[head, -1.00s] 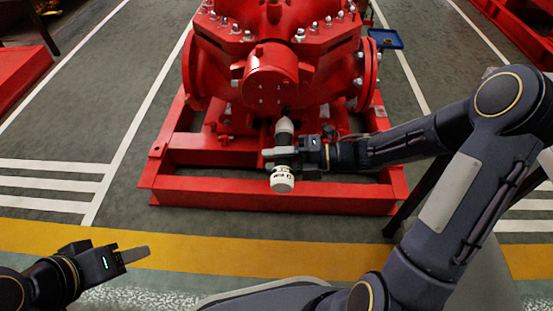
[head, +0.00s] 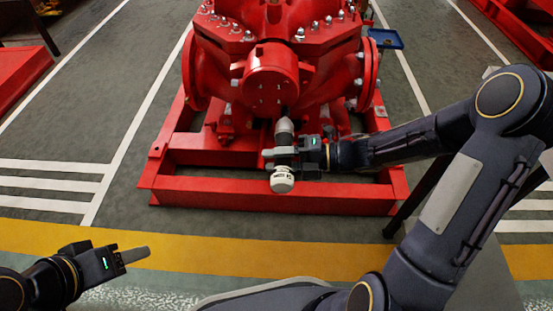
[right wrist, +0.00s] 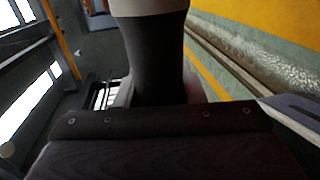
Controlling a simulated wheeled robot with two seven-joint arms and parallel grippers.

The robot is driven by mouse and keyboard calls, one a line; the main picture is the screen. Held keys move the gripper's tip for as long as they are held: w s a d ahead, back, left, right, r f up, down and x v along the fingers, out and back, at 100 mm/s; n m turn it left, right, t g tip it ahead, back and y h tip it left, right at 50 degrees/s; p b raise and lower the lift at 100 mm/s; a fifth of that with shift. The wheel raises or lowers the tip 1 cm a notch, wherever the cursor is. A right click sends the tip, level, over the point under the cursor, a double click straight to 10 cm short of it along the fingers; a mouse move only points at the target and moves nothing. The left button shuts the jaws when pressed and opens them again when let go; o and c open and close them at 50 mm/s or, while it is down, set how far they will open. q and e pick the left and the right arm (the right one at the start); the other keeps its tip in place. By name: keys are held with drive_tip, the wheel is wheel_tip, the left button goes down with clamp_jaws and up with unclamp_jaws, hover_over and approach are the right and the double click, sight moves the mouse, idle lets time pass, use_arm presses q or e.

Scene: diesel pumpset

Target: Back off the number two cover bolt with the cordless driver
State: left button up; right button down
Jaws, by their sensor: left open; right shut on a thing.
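The cordless driver (head: 282,179), white-grey with a dark grip, is upright in front of the red pump (head: 318,75). My right gripper (head: 283,153) is shut on its dark grip. The grip also shows between the jaws in the right wrist view (right wrist: 150,55). The driver's pale nose points up toward the lower edge of the round red cover (head: 272,78). I cannot tell whether its tip touches a bolt. Small bolts dot the cover's face; which is number two cannot be read. My left gripper (head: 135,256) is open and empty at the lower left, away from the pump.
The pump stands on a red base frame (head: 270,193) whose front beam lies behind and below the driver. A blue tray (head: 386,39) is at the back right. A yellow floor band (head: 200,243) and open floor lie in front.

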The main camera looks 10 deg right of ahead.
drive_tip(key=shift+w+d+r, duration=0.1)
drive_tip(key=shift+w, duration=0.2)
idle(0.9)
drive_tip(key=shift+s, duration=0.2)
idle(1.0)
drive_tip(key=shift+s, duration=0.15)
